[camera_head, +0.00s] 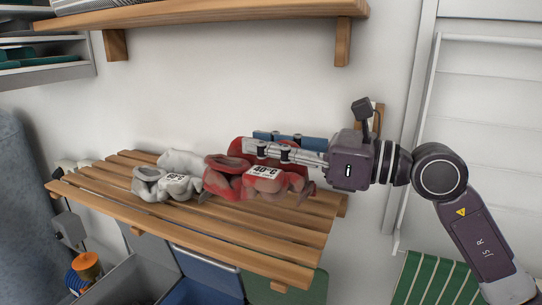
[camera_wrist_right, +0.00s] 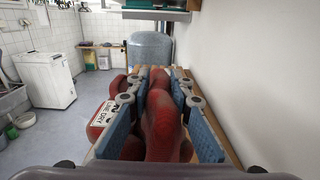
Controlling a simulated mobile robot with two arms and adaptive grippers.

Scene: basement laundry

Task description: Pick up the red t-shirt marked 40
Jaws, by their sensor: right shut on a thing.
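The red t-shirt (camera_head: 250,188) lies crumpled on a slatted wooden shelf in the head view, with a white label reading 40°C on its front. My right gripper (camera_head: 262,145) reaches in from the right at the shirt's upper rear side and is shut on it. In the right wrist view, red cloth (camera_wrist_right: 162,120) bulges between the two blue finger pads of the gripper (camera_wrist_right: 159,80), and a white label shows beside the left pad. The shirt still appears to rest on the slats. My left gripper is not in view.
A pale grey crumpled garment (camera_head: 150,183) with its own label lies just left of the red shirt on the slatted shelf (camera_head: 190,228). A wooden shelf (camera_head: 210,12) hangs above. Bins stand below, and a green striped cloth (camera_head: 435,278) is at lower right.

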